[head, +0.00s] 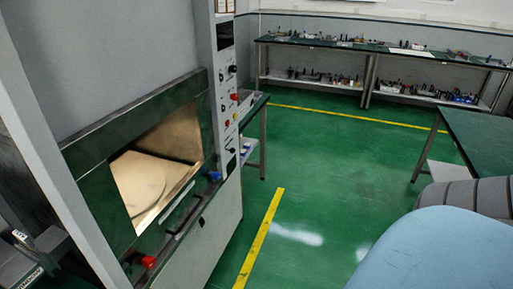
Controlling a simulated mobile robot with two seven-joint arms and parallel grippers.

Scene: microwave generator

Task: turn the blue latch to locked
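The blue latch (214,175) is a small blue piece at the lower right corner of the microwave generator's chamber front, below the control panel. It is too small to tell which way it is turned. A similar red piece (148,262) is at the lower left corner of the same front. The microwave generator (88,165) fills the left of the head view. Its dark green frame surrounds a lit, gold-coloured chamber (185,140) with a pale round plate (138,180) inside. Neither of my grippers is in view.
The control panel (228,100) has red, yellow and black knobs. A long workbench (385,47) with small items stands at the back. A green table (480,135) and a light blue rounded object (440,250) are at right. Green floor (330,180) between is clear.

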